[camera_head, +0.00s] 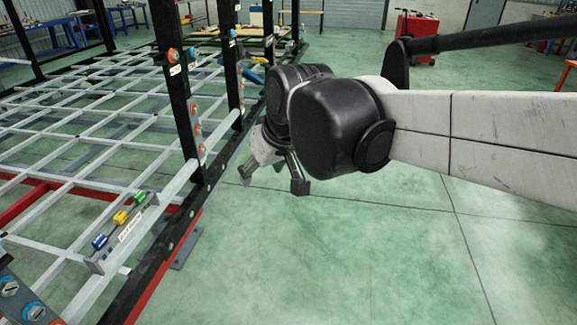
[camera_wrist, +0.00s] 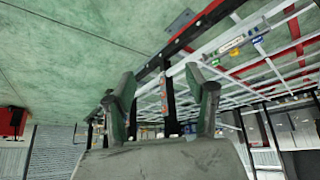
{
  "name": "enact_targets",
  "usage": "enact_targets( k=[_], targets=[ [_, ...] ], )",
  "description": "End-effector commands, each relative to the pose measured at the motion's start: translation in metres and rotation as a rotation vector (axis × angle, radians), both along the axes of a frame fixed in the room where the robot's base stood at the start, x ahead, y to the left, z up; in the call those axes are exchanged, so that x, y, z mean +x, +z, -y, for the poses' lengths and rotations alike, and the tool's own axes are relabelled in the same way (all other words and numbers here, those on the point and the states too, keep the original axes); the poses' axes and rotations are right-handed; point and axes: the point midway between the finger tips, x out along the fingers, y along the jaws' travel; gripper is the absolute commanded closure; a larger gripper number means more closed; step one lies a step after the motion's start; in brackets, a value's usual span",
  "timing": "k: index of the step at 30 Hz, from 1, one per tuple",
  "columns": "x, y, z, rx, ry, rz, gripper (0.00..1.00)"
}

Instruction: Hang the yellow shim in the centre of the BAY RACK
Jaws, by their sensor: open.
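The yellow shim (camera_head: 120,217) sits between a green shim (camera_head: 139,196) and a blue shim (camera_head: 99,241) on a grey, labelled holder (camera_head: 127,232) at the chassis edge, lower left. The yellow shim also shows small in the wrist view (camera_wrist: 235,52), upper right. My gripper (camera_head: 272,180) is open and empty, over the floor to the right of the chassis, well apart from the shims. Its spread fingers show in the wrist view (camera_wrist: 163,88). The labels are too small to read, so I cannot tell which part is the BAY RACK.
Black upright posts (camera_head: 172,80) with orange fittings rise along the chassis edge, between my gripper and the grid deck (camera_head: 85,120). Green floor (camera_head: 330,260) is clear at front right. A red cabinet (camera_head: 416,38) and blue workbenches (camera_head: 50,42) stand far back.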

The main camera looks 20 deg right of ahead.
Motion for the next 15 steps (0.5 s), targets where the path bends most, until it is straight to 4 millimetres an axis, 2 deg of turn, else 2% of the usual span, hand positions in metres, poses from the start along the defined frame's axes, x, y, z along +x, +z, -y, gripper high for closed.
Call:
enact_targets(
  k=[1,3,9,15],
  targets=[
    [-0.018,-0.004,0.012,0.004,-0.032,0.006,0.49],
    [-0.038,-0.01,0.024,0.008,-0.072,0.016,0.49],
    [-0.092,-0.034,0.055,0.021,-0.181,0.042,0.49],
    [-0.122,-0.053,0.071,0.028,-0.249,0.06,0.49]
  ],
)
